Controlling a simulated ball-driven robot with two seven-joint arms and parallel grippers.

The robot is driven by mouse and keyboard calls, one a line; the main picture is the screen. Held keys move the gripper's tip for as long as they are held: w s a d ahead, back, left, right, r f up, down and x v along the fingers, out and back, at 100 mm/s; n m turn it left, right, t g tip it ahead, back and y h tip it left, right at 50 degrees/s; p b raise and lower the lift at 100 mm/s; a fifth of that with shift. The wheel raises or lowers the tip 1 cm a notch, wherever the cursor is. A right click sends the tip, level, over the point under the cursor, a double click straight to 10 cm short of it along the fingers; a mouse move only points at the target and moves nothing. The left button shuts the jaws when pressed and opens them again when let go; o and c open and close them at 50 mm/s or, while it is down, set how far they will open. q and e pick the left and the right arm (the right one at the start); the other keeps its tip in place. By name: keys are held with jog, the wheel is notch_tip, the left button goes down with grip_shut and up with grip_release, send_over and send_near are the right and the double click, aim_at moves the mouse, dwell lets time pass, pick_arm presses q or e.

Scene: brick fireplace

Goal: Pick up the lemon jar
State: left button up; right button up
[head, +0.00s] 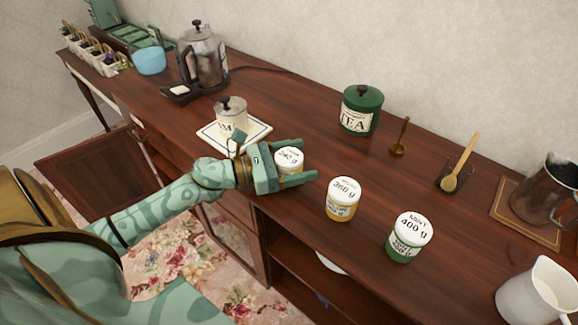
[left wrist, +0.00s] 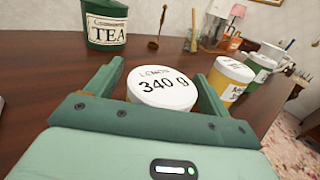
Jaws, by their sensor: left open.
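The lemon jar (head: 289,157) has a white lid and stands on the dark wooden sideboard. In the left wrist view its lid (left wrist: 162,88) reads "LEMON 340 g". My left gripper (head: 307,159) is open, with one finger on each side of the jar. The left wrist view shows the jar between the two fingers (left wrist: 160,70), with a visible gap on the right side. The jar's lower part is hidden by the gripper. My right gripper is not in view.
A yellow jar (head: 343,199) marked 360 g and a green jar (head: 410,237) marked 400 g stand to the right. A green tea tin (head: 360,110) stands behind. The sideboard's front edge is close.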

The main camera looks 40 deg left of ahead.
pick_arm(q)
jog(key=c, duration=1.3)
jog(key=shift+r, duration=0.1)
